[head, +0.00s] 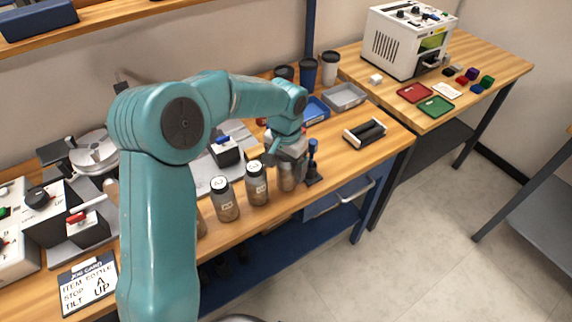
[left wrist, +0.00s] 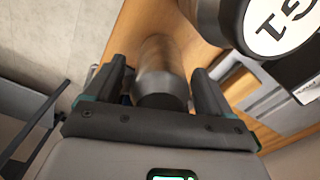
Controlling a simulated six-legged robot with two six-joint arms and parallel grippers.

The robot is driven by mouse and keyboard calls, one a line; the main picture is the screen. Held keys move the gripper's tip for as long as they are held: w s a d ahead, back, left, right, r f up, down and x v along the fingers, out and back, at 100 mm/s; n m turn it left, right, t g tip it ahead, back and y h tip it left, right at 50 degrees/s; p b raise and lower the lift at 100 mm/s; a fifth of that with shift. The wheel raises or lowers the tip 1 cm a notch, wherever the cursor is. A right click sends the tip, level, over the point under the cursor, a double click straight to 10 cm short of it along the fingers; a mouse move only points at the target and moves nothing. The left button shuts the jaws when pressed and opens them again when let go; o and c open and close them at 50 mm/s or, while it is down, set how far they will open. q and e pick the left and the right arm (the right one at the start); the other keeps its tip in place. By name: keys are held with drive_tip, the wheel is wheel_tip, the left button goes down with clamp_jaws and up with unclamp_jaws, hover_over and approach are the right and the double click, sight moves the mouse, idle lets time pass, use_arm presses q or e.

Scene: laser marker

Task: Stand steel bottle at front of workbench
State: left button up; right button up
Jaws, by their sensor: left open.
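My left gripper (head: 287,158) is over the front edge of the workbench (head: 345,160), pointing down at a plain brownish-grey metallic bottle (head: 287,180). In the left wrist view that bottle (left wrist: 161,75) lies between the two open fingers (left wrist: 155,95), with a gap visible beside it; its top is partly hidden by the gripper. Two bottles with dark caps and white labels, one (head: 224,203) and another (head: 256,186), stand upright to its left. A labelled cap (left wrist: 283,25) shows close by in the left wrist view. My right gripper is not in view.
A small blue-handled tool (head: 313,165) stands just right of the bottle. A black roller stand (head: 365,134), grey tray (head: 344,97) and blue tray (head: 316,111) are farther right. A job card (head: 88,283) lies at front left. My left arm hides part of the bench.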

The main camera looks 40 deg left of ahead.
use_arm(q)
wheel_tip(320, 180, up, 12)
drive_tip(key=shift+r+p, duration=0.2)
drive_tip(key=shift+p, duration=0.35)
drive_tip(key=shift+f, duration=0.1)
